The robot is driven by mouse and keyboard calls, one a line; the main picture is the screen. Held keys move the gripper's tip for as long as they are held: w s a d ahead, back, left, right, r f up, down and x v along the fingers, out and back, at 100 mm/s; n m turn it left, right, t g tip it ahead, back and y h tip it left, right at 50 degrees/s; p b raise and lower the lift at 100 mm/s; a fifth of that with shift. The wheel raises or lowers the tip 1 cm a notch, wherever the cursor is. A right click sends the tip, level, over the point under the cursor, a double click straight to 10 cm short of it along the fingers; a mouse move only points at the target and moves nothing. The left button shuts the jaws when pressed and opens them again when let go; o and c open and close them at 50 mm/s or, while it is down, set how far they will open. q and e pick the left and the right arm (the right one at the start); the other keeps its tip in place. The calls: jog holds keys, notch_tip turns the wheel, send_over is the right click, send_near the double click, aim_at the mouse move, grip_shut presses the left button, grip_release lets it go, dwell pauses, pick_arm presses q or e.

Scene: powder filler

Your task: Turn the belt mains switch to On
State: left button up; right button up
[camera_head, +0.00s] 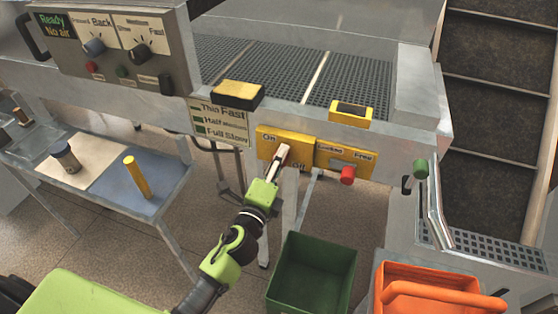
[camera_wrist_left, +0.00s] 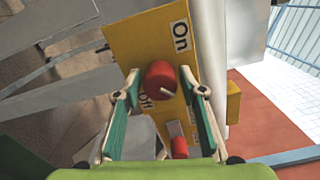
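The belt mains switch plate (camera_head: 264,150) is yellow, on the front of the machine, with "On" at its upper left and "Off" at its lower right in the head view. My left gripper (camera_head: 282,155) is in front of it and hides the knob there. In the left wrist view, the round red switch knob (camera_wrist_left: 159,75) sits on the yellow plate (camera_wrist_left: 145,35) between "On" and "Off". My left gripper (camera_wrist_left: 159,85) is open, with one fingertip on each side of the knob. Small gaps seem to show; contact is unclear. The knob's pointing direction is unclear. My right gripper is not in view.
A neighbouring yellow panel (camera_head: 330,158) carries another red knob (camera_head: 347,175), close to the right. A yellow-topped box (camera_head: 238,93) is above left. A green crate (camera_head: 312,245) and an orange crate (camera_head: 425,275) stand below. A side table (camera_head: 75,200) is at left.

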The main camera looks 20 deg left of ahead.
pick_arm(q)
jog(key=s, duration=1.2)
jog(key=shift+a, duration=0.2)
dwell(0.4)
